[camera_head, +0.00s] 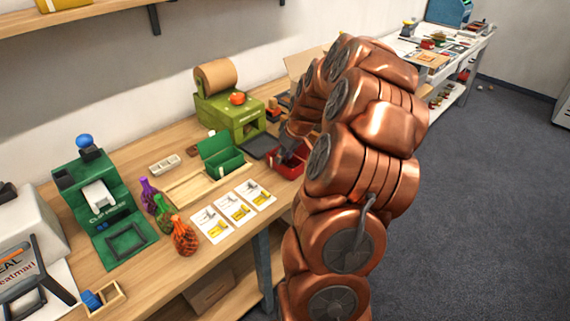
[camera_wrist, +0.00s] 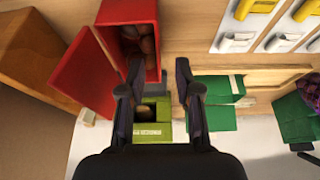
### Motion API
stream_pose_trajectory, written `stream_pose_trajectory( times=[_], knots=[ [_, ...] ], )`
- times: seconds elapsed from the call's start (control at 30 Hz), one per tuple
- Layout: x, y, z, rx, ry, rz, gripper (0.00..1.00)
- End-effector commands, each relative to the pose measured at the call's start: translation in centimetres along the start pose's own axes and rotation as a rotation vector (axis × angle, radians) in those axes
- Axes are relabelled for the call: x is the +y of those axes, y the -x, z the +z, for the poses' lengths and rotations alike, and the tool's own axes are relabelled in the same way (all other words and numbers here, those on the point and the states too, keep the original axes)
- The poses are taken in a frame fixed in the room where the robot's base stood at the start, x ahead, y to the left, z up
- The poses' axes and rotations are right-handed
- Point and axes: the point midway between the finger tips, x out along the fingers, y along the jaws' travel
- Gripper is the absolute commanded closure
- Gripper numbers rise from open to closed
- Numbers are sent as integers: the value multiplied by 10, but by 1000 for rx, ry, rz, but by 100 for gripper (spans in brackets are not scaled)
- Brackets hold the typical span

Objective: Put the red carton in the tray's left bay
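The open red carton (camera_head: 286,167) stands on the bench to the right of the wooden tray. In the wrist view the red carton (camera_wrist: 158,38) shows brown chestnuts inside and its red lid folded out to the left. The wooden tray (camera_head: 180,190) holds an open green carton (camera_head: 225,163) in its right part; its left part looks empty. The green carton also shows in the wrist view (camera_wrist: 212,118). My gripper (camera_wrist: 159,68) is open. Its left finger overlaps the carton's near edge in the picture; its right finger is just outside the carton's right side. Contact cannot be told.
Picture cards (camera_head: 234,208) lie in front of the tray. Netted bags (camera_head: 184,238) stand at its front left. A green machine (camera_head: 105,205) is farther left, and a green roll dispenser (camera_head: 228,112) stands behind. A cardboard box (camera_head: 300,65) is behind my arm.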

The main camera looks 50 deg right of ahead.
Motion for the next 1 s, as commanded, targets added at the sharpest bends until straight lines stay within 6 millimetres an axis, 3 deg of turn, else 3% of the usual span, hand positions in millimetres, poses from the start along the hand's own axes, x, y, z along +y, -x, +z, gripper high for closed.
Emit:
stream_pose_trajectory(
  times=[0.27,0.7,0.93,1.0],
  knots=[
    [1,-12,-2,0,-1,0,67],
    [2,-54,-5,-2,-1,-2,67],
    [2,-56,-5,0,-1,0,67],
    [2,-56,-5,0,-1,0,72]
  ],
)
